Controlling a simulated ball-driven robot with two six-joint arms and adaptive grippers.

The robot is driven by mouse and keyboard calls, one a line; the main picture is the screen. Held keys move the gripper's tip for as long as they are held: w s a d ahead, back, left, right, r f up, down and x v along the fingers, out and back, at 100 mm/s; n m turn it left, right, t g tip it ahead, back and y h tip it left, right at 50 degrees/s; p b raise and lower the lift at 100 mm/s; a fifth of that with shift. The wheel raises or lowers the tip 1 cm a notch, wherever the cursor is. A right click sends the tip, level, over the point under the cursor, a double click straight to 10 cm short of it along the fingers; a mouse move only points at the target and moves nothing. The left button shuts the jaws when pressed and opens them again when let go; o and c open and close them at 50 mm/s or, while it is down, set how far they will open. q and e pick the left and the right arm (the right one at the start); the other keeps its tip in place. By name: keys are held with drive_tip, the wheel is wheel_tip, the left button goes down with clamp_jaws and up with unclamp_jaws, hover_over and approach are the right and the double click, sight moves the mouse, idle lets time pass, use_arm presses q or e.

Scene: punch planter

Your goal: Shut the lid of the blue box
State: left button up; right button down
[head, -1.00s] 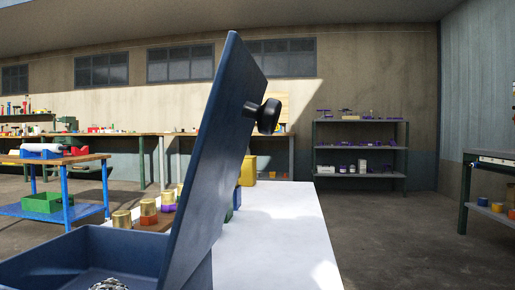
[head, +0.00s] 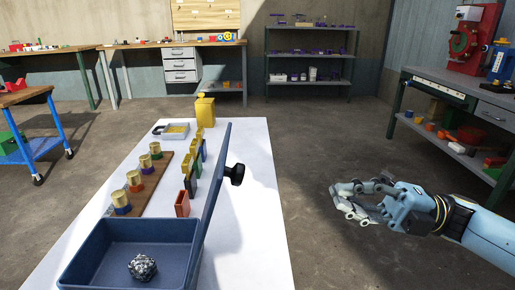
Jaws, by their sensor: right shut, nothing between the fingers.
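The blue box (head: 85,262) stands at the near end of the white table in the head view. Its lid (head: 213,205) is open and stands nearly upright along the box's right side. A black knob (head: 237,174) sticks out to the right from the lid's outer face. A dark, speckled lump (head: 142,267) lies inside the box. My right gripper (head: 342,199) is shut and empty, out over the floor to the right of the table, apart from the lid and knob. My left gripper is not in view.
On the white table (head: 255,235), a wooden board (head: 155,185) holds several brass-topped pieces. Coloured blocks (head: 182,204) stand between it and the lid, with a yellow canister (head: 204,112) behind. A workbench (head: 480,120) stands at right. The space between table and gripper is free.

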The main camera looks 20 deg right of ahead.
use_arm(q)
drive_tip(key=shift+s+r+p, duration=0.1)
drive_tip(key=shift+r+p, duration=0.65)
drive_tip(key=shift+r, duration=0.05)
use_arm(e)
drive_tip(key=s+x, duration=0.1)
drive_tip(key=x, duration=1.2)
drive_tip(key=shift+a+r+n+g, duration=0.2)
drive_tip(key=shift+a+n+g, duration=0.1)
drive_tip(key=shift+a+n, duration=0.15)
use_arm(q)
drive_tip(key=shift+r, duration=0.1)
use_arm(e)
drive_tip(key=shift+w, duration=0.1)
